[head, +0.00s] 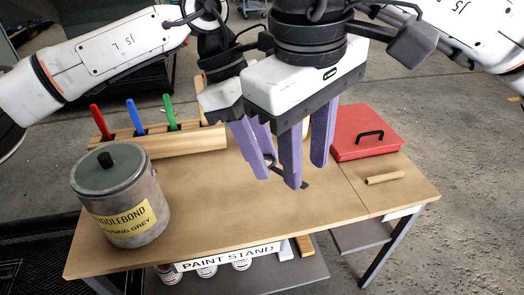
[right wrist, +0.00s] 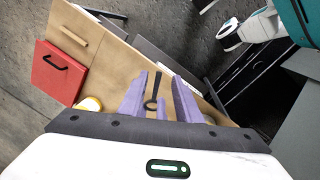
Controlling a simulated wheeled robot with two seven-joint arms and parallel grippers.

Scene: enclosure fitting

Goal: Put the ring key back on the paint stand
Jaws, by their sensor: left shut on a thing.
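The ring key (right wrist: 152,90) is dark, with a thin shaft and a ring end. It shows between purple fingers in the right wrist view. In the head view only small dark parts of it show near the fingertips, above the paint stand (head: 225,210), a wooden-topped table with a "PAINT STAND" label. My left gripper (head: 267,168) is shut on the ring key; the exact grip is partly hidden behind my right gripper. My right gripper (head: 306,174) is open, its fingers apart, just right of the left one. Whether it touches the key cannot be told.
A grey paint can (head: 120,195) stands at the table's left. Behind it is a wooden rack (head: 180,144) with red, blue and green handles. A red case (head: 365,130) and a short wooden rod (head: 385,178) lie at the right. The front middle of the top is clear.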

